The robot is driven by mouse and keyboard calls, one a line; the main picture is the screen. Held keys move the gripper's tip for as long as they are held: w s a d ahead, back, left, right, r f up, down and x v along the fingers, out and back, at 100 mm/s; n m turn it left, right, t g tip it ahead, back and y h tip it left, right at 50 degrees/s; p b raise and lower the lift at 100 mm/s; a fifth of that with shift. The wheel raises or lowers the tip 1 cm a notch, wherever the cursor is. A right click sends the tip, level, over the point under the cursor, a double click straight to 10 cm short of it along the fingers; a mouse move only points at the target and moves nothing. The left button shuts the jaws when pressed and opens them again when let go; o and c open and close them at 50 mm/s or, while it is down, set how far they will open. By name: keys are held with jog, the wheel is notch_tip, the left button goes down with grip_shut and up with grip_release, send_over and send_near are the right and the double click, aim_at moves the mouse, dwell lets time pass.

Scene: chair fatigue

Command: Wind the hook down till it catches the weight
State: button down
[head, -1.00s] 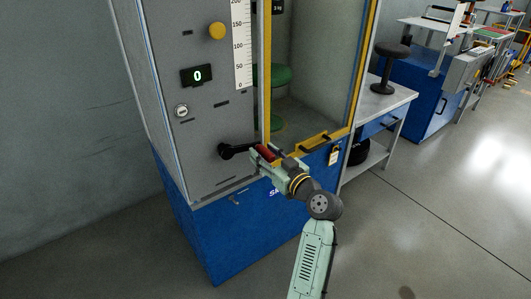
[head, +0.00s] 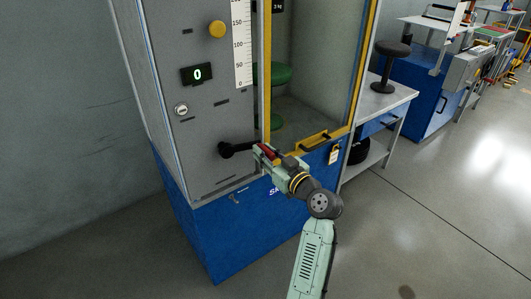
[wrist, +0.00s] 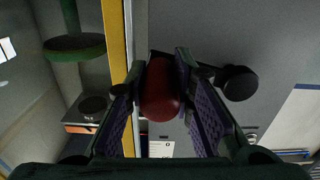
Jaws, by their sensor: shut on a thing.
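A black crank (head: 235,149) with a red handle (wrist: 160,92) sits on the grey front panel of the test cabinet. My gripper (head: 266,152) is shut on the red handle, whose end shows between the two jaws in the wrist view. The crank's round black hub (wrist: 239,83) lies to the right there. The crank arm points right in the head view. A dark block marked 3 kg (head: 278,6) shows at the top edge, behind the cabinet's window, cut off by the frame. I cannot make out the hook.
The display (head: 197,74) reads 0, beside a vertical scale (head: 240,45). A green stool (head: 272,74) stands inside the cabinet. Open floor lies right.

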aim_at(266, 148)
dwell(0.3)
jog(key=shift+n+b, duration=0.4)
jog(key=shift+b, duration=0.45)
jog(key=shift+w+d+r+n+b, duration=0.1)
jog(key=shift+r+n+b, duration=0.2)
jog(key=shift+b, duration=0.4)
jog(key=shift+r+n+b, duration=0.6)
jog(key=shift+r+b, duration=0.05)
jog(key=shift+b, duration=0.15)
jog(key=shift+r, duration=0.5)
jog(key=c, duration=1.7)
grip_release()
jog(key=o, duration=0.3)
jog(key=shift+f, duration=0.15)
